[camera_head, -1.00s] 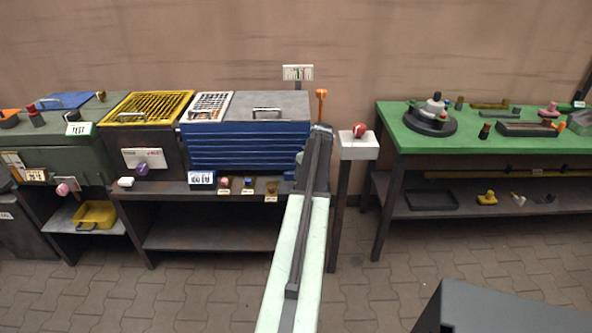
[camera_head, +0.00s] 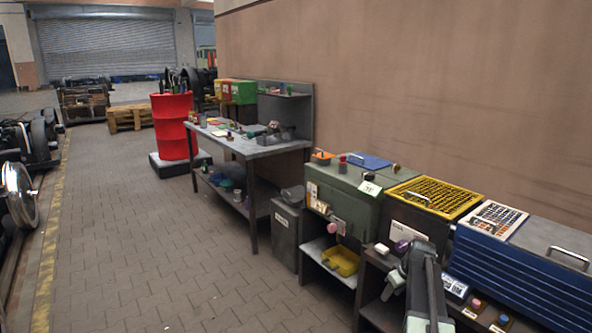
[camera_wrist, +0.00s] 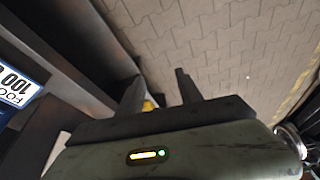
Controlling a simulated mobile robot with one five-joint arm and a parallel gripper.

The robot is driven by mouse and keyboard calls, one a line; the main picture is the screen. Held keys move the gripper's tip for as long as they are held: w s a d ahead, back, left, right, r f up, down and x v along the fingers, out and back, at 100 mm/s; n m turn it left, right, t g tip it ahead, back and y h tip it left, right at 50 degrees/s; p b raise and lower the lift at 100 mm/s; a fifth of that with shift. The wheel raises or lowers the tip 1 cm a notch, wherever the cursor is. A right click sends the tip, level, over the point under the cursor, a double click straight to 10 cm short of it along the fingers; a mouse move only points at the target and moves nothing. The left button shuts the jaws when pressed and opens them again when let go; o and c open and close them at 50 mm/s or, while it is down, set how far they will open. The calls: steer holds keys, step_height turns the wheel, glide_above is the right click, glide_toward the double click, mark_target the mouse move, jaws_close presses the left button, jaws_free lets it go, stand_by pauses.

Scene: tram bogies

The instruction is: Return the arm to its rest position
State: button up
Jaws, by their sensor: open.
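My arm (camera_head: 425,295) shows at the lower right of the head view, in front of the low bench with the boxes. Its far end is beside the dark box with the yellow grating (camera_head: 435,195). In the wrist view my gripper (camera_wrist: 160,88) has its two dark fingers apart with nothing between them. Paved floor shows beyond the fingers. In the head view the fingers cannot be made out clearly.
The blue ribbed box (camera_head: 520,280) and green box (camera_head: 345,200) stand close to my arm. A blue-and-white label (camera_wrist: 18,88) shows at the wrist view's left edge. A grey workbench (camera_head: 250,148) and red drum (camera_head: 173,125) stand further off. Open floor (camera_head: 150,240) lies left.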

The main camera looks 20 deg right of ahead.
steer(key=w+a+n+g, duration=0.1)
steer(key=a+n, duration=0.1)
steer(key=a, duration=2.1)
steer(key=s+a+f+g, duration=0.1)
steer(key=s+a, duration=0.3)
steer(key=a, duration=0.4)
steer(key=s+a+g, duration=0.1)
steer(key=s+a, duration=0.2)
steer(key=a, duration=0.5)
steer(key=s+d+m, duration=0.1)
steer(key=s+m, duration=0.2)
steer(key=s, duration=0.4)
step_height(320, 180, up, 15)
steer(key=m+p, duration=0.1)
steer(key=p, duration=1.4)
steer(key=shift+w+g+h, duration=0.3)
steer(key=shift+w+g, duration=0.1)
steer(key=shift+w, duration=0.05)
steer(key=shift+d, duration=0.1)
steer(key=shift+c, duration=0.7)
